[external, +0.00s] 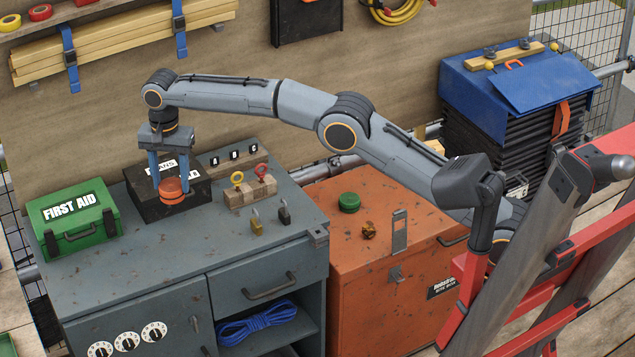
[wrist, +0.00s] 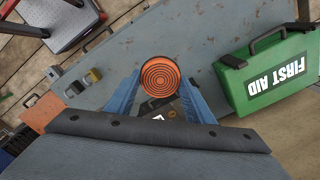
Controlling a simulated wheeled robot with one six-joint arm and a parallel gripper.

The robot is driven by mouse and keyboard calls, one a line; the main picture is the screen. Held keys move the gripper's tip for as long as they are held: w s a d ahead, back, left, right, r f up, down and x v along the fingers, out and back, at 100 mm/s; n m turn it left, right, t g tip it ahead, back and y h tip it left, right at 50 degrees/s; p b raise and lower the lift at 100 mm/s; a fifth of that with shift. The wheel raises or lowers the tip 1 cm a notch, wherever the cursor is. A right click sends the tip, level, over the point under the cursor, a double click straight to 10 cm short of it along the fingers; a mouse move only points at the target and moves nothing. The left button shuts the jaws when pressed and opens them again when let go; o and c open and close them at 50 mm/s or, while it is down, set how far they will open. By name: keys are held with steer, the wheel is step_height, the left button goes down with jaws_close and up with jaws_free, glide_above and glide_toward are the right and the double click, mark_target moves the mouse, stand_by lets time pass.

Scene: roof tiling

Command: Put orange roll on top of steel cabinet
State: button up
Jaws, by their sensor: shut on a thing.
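The orange roll (external: 172,190) is a short round roll with ring grooves, held between the two blue fingers of my gripper (external: 170,183). In the wrist view the roll (wrist: 160,77) shows face-on between the fingers. My gripper points down over the back part of the grey steel cabinet (external: 150,258). In the external view the roll overlaps the black box (external: 143,205) on the cabinet top. I cannot tell whether it touches the box or hangs above it.
A green first aid box (external: 75,220) stands at the cabinet's left. A padlock rack (external: 250,193) and loose padlocks (external: 257,222) are to the right. The cabinet's front top is clear. An orange cabinet (external: 375,260) with a green roll (external: 349,202) stands beside it.

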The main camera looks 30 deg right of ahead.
steer(key=s+a, duration=0.4)
steer(key=shift+n, duration=0.3)
steer(key=f, duration=0.3)
steer(key=f+p, duration=0.1)
steer(key=f, duration=0.7)
steer(key=shift+w+p, duration=0.3)
steer(key=shift+f+p, duration=0.5)
steer(key=shift+f, duration=1.55)
steer(key=shift+f, duration=0.15)
steer(key=o, duration=1.1)
